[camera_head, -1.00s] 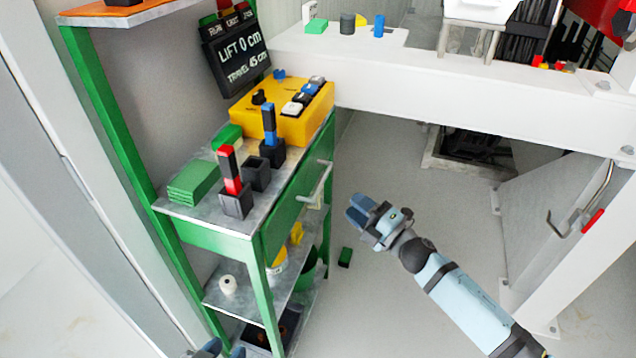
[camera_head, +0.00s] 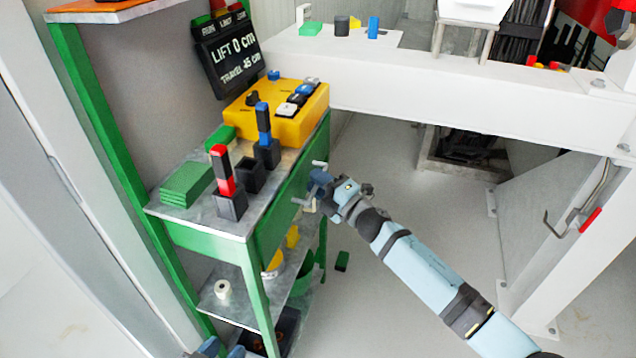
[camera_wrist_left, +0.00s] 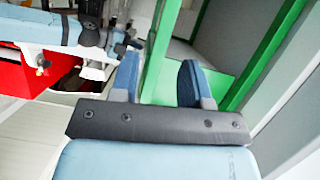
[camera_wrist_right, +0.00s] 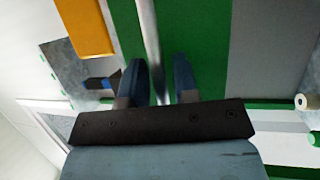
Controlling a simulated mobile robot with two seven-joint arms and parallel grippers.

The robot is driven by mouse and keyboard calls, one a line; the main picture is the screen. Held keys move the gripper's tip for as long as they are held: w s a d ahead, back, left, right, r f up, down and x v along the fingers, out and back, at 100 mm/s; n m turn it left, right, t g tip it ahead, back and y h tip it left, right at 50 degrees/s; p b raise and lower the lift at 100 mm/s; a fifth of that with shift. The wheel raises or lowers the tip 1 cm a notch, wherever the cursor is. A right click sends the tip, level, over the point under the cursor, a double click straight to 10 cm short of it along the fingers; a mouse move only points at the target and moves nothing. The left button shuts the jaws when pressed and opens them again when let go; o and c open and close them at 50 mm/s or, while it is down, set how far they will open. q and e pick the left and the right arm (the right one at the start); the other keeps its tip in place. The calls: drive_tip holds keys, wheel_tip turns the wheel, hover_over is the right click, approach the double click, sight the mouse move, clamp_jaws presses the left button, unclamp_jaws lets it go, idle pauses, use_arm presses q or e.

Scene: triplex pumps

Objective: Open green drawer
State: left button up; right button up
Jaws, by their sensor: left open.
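The green drawer (camera_head: 275,215) is in the green cart and looks shut; its front also shows in the right wrist view (camera_wrist_right: 200,40). Its silver bar handle (camera_head: 303,203) is partly hidden by my right gripper (camera_head: 318,186). In the right wrist view, the handle (camera_wrist_right: 148,35) runs down between the two fingers of my right gripper (camera_wrist_right: 160,85), with a visible gap beside it. The right gripper looks open around the bar. My left gripper (camera_head: 207,349) is at the bottom edge of the head view; in its wrist view the fingers (camera_wrist_left: 158,80) are apart and empty, near a green post.
On the cart top are a yellow control box (camera_head: 287,110), green plates (camera_head: 187,184) and black holders with red (camera_head: 222,170) and blue (camera_head: 263,123) pieces. Lower shelves hold a white roll (camera_head: 222,289). A white bench frame (camera_head: 450,95) stands right. A green block (camera_head: 342,260) lies on the floor.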

clamp_jaws()
drive_tip(key=shift+d, duration=0.1)
use_arm(q)
drive_tip(key=a+f+g+p, duration=0.1)
drive_tip(key=p, duration=0.2)
drive_tip(key=shift+s+a+f+y, duration=0.1)
drive_tip(key=shift+s+f+y, duration=0.1)
drive_tip(key=shift+s+y, duration=0.2)
use_arm(e)
drive_tip(key=s+d, duration=0.4)
drive_tip(key=d, duration=0.9)
drive_tip(key=shift+s, duration=0.15)
drive_tip(key=shift+o, duration=1.3)
unclamp_jaws()
use_arm(q)
drive_tip(key=shift+r, duration=0.25)
drive_tip(key=shift+p, duration=0.3)
